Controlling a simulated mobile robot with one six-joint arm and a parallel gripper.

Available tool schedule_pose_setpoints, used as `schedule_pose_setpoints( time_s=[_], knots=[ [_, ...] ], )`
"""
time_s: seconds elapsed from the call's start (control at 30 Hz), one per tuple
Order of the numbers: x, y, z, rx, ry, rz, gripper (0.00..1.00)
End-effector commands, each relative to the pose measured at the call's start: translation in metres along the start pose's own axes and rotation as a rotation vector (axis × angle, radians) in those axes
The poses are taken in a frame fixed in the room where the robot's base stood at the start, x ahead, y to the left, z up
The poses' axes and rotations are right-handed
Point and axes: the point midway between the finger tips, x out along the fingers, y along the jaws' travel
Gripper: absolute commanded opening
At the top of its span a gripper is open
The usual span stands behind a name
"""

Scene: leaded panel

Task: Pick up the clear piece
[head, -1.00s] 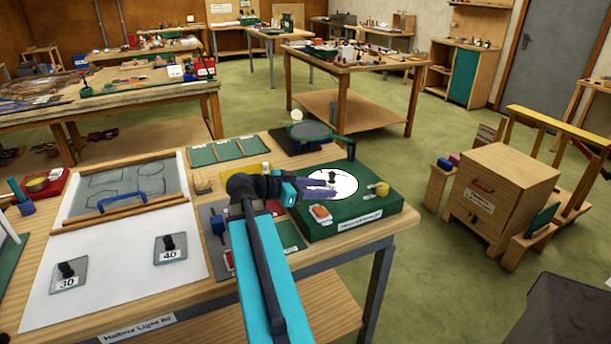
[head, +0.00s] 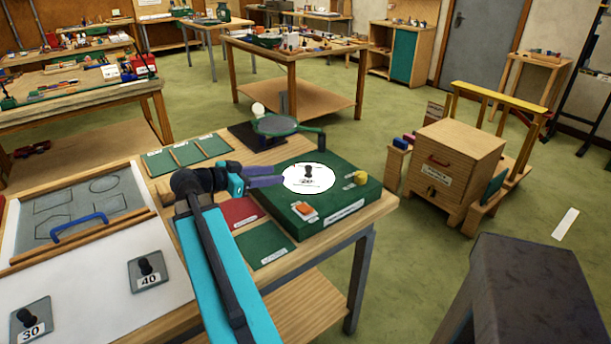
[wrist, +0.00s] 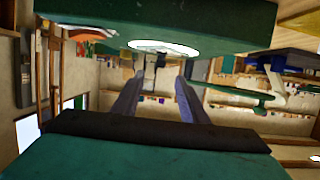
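A clear piece with a black knob (head: 308,173) and a small label sits on the white disc (head: 322,185) of the green box. My gripper (head: 283,175) is open, its two purple fingers pointing at the knob from the left, over the disc's left edge. The fingers look apart from the knob and empty. In the wrist view, which looks upside down, the open fingers (wrist: 158,80) point toward the disc (wrist: 163,48). A small blurred shape, perhaps the piece, shows between the tips there.
An orange-and-white block (head: 304,210) and a yellow knob (head: 361,177) sit on the green box (head: 330,205). A round green-rimmed plate (head: 288,125) stands behind. Plates marked 40 (head: 148,272) and 30 (head: 28,318) lie on the white board at left.

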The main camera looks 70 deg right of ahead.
Motion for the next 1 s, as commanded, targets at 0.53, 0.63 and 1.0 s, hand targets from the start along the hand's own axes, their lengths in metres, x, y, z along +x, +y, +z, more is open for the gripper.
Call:
schedule_pose_setpoints(
  time_s=[0.53,0.63,1.0],
  knots=[
    [0.045,-0.002,0.0,-0.003,0.0,-0.006,0.39],
    [0.058,-0.003,0.0,-0.004,0.0,-0.007,0.39],
    [0.08,-0.003,0.002,-0.003,0.0,-0.01,0.39]
  ],
)
